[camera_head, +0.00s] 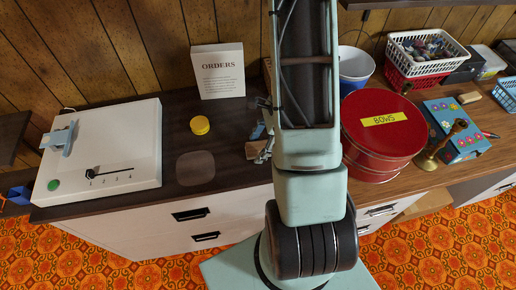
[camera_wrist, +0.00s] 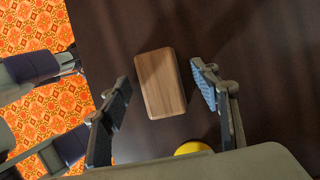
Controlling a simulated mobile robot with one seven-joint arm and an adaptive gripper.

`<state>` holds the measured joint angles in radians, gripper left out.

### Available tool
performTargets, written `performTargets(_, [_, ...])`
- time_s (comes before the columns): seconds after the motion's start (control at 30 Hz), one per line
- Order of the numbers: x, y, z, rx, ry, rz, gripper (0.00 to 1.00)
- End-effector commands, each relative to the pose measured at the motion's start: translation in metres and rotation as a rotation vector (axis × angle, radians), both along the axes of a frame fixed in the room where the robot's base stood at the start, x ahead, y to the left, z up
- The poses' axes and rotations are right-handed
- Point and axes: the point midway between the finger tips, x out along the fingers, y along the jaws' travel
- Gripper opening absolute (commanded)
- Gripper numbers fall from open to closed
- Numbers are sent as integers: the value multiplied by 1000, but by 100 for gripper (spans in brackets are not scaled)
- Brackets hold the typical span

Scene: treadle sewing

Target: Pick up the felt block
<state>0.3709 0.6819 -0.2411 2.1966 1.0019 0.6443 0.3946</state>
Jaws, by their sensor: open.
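A brown, wood-grained block (camera_wrist: 160,84) lies on the dark tabletop in the wrist view; no felt shows on its visible face. My gripper (camera_wrist: 163,92) is open, with one finger on each side of the block in the wrist view. A gap shows between the block and each finger; the height of the fingertips above the table is hard to tell. In the head view my gripper (camera_head: 262,146) is mostly hidden behind my arm.
A yellow round tin (camera_head: 200,125) stands left of the block, near a grey round patch (camera_head: 195,168). An ORDERS sign (camera_head: 218,72) stands behind. A white machine (camera_head: 105,150) is at left. A red BOWS tin (camera_head: 383,140) and blue bucket (camera_head: 355,67) stand right of my arm.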

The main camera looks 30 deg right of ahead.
Motion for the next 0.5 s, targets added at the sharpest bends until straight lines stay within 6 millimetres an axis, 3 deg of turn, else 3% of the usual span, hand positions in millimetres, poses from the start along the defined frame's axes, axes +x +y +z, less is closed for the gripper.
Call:
performTargets(0.23, [1,1,-2,0,-1,0,56])
performTargets(0.5, [1,1,-2,0,-1,0,28])
